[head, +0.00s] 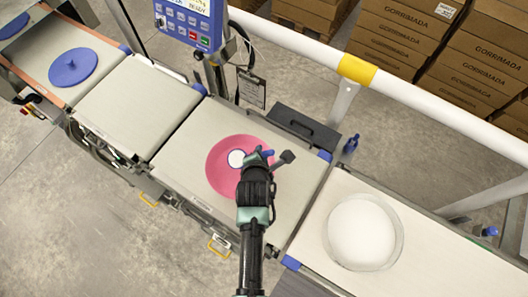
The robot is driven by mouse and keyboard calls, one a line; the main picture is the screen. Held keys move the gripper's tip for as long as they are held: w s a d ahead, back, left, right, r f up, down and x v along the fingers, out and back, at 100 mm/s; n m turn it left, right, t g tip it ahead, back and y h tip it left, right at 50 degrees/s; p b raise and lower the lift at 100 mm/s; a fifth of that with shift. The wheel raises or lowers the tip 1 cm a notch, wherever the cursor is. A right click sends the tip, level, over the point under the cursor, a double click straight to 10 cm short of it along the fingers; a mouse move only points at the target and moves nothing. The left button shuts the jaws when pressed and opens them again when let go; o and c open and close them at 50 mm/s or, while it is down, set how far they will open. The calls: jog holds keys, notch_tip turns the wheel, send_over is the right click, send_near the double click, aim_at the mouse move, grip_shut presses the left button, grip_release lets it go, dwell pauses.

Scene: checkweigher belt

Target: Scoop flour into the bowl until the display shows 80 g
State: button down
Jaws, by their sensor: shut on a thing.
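A pink bowl (222,181) sits on the middle belt section, with a round patch of white flour (236,158) at its centre. My gripper (262,158) is over the right part of the bowl, hiding some of it. It is shut on a small scoop (287,157), whose dark head points right; I cannot tell whether flour is in it. A round, clear tub of white flour (362,231) stands on the right belt section. The blue display unit (190,22) is at the top, cut off by the frame; no weight figure is readable.
A blue round lid-like disc (73,66) with a knob lies on the far-left belt. The belt section (130,100) between it and the bowl is empty. A white rail (300,45) with a yellow band runs behind. Stacked cartons (400,35) stand beyond.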

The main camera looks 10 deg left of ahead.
jog(key=shift+s+a+f+n+t+h+b, duration=0.2)
jog(key=shift+s+a+n+t+h+b, duration=0.15)
jog(key=shift+t+b, duration=0.7)
jog(key=t+b, duration=0.1)
jog(key=b, duration=0.3)
jog(key=s+n+t+h+b, duration=0.1)
jog(key=b, duration=0.3)
jog(key=s+a+t+b, duration=0.1)
jog(key=b, duration=0.2)
jog(key=shift+r+t+b, duration=0.35)
jog(key=shift+r+b, duration=0.05)
jog(key=t+b, duration=0.1)
jog(key=b, duration=0.3)
jog(key=s+n+t+b, duration=0.1)
jog(key=b, duration=0.3)
jog(key=shift+s+a+h, duration=0.1)
jog(key=shift+a+h, duration=0.25)
jog(key=shift+a, duration=0.05)
jog(key=shift+s+a+r+n+t+b, duration=0.2)
jog(key=shift+t+b, duration=0.3)
jog(key=shift+b, duration=0.6)
jog(key=shift+d, duration=0.15)
